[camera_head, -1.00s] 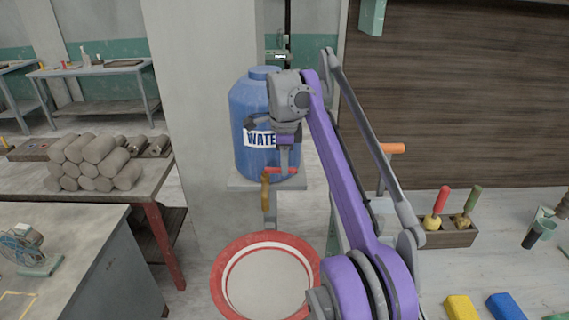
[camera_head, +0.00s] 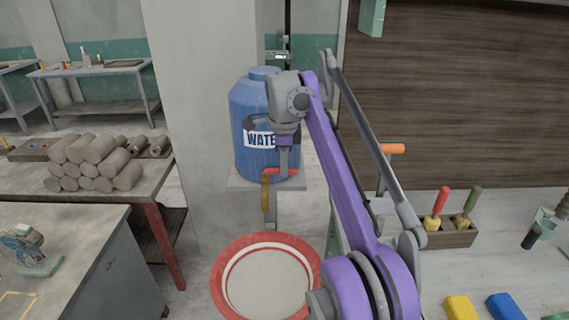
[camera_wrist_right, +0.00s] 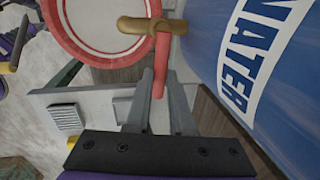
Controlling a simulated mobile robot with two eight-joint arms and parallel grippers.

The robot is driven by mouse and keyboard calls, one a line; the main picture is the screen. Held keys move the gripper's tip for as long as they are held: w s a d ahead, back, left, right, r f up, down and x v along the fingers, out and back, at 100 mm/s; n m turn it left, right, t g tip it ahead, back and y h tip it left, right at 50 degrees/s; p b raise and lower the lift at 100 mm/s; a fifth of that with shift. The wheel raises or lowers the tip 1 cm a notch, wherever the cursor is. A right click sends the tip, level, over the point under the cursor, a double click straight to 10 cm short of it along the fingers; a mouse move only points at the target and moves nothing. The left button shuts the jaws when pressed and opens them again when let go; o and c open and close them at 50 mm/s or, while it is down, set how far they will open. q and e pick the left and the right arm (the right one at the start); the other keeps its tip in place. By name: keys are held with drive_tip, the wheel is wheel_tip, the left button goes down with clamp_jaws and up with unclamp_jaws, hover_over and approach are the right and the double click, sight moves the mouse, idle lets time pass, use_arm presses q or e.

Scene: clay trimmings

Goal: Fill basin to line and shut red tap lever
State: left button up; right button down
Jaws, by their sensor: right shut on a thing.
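The blue water barrel (camera_head: 252,105) stands on a small shelf, with a brass tap (camera_head: 266,192) at its front. The tap's red lever (camera_head: 272,171) points right in the head view. My right gripper (camera_head: 284,171) is shut on the lever. In the right wrist view the red lever (camera_wrist_right: 161,66) runs between the fingers of my right gripper (camera_wrist_right: 160,80), below the brass tap (camera_wrist_right: 150,25). The red basin (camera_head: 222,272) with a white inner band sits below the tap. Its inside looks pale grey; I cannot tell the water level or see a stream. My left gripper is out of view.
A table with stacked clay logs (camera_head: 95,160) stands left, near a grey bench (camera_head: 90,255) with a small fan (camera_head: 30,250). Right of my arm are a tool holder (camera_head: 452,238), a yellow block (camera_head: 461,308) and a blue block (camera_head: 506,307) on a pale surface.

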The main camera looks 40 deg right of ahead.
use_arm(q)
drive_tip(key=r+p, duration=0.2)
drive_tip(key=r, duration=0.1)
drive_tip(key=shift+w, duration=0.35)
use_arm(e)
drive_tip(key=m, duration=0.1)
drive_tip(key=a+m, duration=0.1)
drive_tip(key=m, duration=0.1)
drive_tip(key=s+m, duration=0.1)
drive_tip(key=m, duration=0.1)
drive_tip(key=shift+a+g+h, duration=0.3)
drive_tip(key=shift+a+g, duration=0.1)
drive_tip(key=c, duration=0.8)
unclamp_jaws()
drive_tip(key=shift+r, duration=0.15)
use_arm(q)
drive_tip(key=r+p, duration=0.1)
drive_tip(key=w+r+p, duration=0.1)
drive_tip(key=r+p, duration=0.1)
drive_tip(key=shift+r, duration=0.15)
use_arm(e)
drive_tip(key=r, duration=0.3)
drive_tip(key=a+r, duration=0.1)
drive_tip(key=r, duration=0.3)
drive_tip(key=a+r, duration=0.1)
drive_tip(key=r, duration=0.2)
drive_tip(key=shift+s+r, duration=0.2)
drive_tip(key=shift+s, duration=0.2)
